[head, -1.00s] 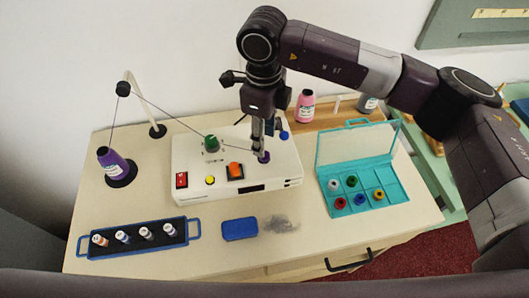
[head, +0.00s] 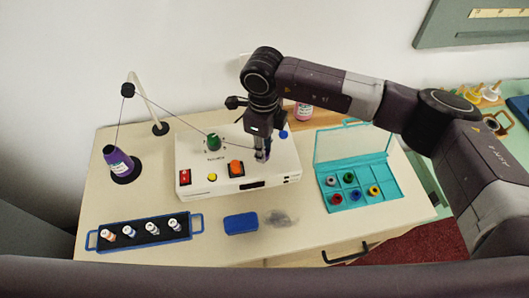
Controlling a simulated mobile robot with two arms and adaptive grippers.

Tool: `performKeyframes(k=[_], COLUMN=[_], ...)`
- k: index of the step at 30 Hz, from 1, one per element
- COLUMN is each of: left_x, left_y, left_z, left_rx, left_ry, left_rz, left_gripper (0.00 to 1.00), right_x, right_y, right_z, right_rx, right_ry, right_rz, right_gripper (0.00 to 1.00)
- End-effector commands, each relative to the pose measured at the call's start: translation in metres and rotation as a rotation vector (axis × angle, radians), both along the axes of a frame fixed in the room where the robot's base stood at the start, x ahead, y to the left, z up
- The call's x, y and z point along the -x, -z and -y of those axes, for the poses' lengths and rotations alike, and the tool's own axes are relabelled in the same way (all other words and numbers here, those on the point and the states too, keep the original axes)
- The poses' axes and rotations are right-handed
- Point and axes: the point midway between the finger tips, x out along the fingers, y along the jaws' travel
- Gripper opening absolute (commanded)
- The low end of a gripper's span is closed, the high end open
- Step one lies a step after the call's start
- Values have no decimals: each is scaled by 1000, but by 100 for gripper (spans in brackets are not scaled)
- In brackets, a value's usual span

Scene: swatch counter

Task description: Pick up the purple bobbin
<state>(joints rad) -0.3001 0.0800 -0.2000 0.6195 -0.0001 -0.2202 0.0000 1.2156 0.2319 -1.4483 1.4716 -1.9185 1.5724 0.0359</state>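The purple bobbin (head: 262,157) is on the right part of the white winding machine's top (head: 220,164). It is mostly hidden by my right gripper (head: 262,152). That gripper points straight down with its fingertips at the bobbin, close over the machine top. The fingers are too small and dark to show whether they are open or closed on it. A thread runs from the purple thread cone (head: 118,161) over a bent guide arm (head: 146,101), then to the machine's top by a green knob (head: 213,142) and on toward the bobbin. My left gripper is not in view.
A teal case (head: 391,195) with an open clear lid holds several coloured bobbins. A black tray with blue handles (head: 103,243) holds several small spools. A blue box (head: 240,224) lies in front of the machine. A pink cone (head: 304,112) stands behind, partly hidden by my arm.

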Motion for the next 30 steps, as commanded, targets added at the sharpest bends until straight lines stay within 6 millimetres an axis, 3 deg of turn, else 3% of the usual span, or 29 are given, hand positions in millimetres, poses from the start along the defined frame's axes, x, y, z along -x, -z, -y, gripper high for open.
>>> performKeyframes(k=[5,17,23,30], left_x=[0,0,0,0], left_y=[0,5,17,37], left_z=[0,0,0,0], left_rx=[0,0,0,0], left_ry=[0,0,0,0], left_rz=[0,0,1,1], left_gripper=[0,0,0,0], right_x=[0,-1,-2,-2], right_y=[0,-10,-39,-100], right_z=[0,0,0,0], right_rx=[0,-1,-1,-1], right_ry=[0,0,0,0], right_rz=[0,1,6,7], right_gripper=[7,6,6,6])
